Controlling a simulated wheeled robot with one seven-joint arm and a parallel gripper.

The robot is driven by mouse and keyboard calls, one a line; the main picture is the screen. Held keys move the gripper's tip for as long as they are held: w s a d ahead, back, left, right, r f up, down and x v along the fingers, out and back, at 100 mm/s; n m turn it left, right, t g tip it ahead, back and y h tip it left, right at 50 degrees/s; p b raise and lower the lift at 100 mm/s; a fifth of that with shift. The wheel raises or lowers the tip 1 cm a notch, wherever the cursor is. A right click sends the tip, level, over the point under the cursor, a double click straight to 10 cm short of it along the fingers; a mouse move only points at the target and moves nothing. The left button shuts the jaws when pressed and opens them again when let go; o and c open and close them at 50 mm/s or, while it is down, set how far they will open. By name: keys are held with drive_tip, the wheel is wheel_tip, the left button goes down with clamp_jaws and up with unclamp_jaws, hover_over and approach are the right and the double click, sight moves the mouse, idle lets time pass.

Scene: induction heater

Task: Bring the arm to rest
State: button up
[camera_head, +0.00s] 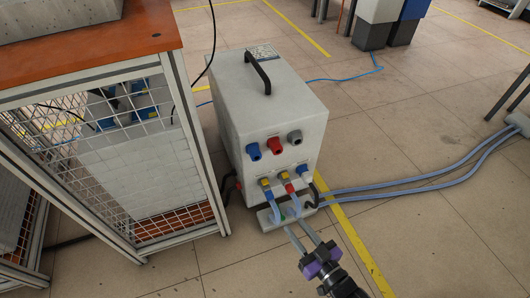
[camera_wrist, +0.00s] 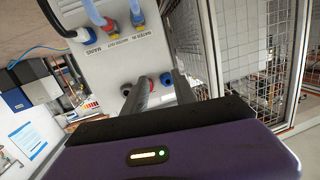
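My gripper (camera_head: 294,226) is in front of the lower front of the induction heater (camera_head: 279,105), a grey box with a black top handle. In the wrist view both grey fingers (camera_wrist: 160,82) stand apart with nothing held between them. They point at the heater's front panel (camera_wrist: 120,62), which appears upside down there. I cannot tell from these views how far the fingertips are from the panel.
Blue, red and grey connectors (camera_head: 275,145) stick out of the panel. Blue hoses (camera_head: 415,180) run right across the floor from the heater's lower front. A mesh-sided orange-topped bench (camera_head: 100,52) stands close on the left. The floor (camera_head: 420,120) at right is mostly clear.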

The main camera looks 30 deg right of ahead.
drive_tip(key=s+a+r+g, duration=0.1)
drive_tip(key=s+a+r, duration=0.2)
drive_tip(key=s+r, duration=0.8)
drive_tip(key=s+a+r+g, duration=0.1)
drive_tip(key=s+a+r, duration=0.2)
drive_tip(key=s+r, duration=0.75)
wheel_tip(320, 180, up, 33)
drive_tip(key=p, duration=3.3)
drive_tip(key=shift+d, duration=0.2)
drive_tip(key=shift+w+r, duration=0.1)
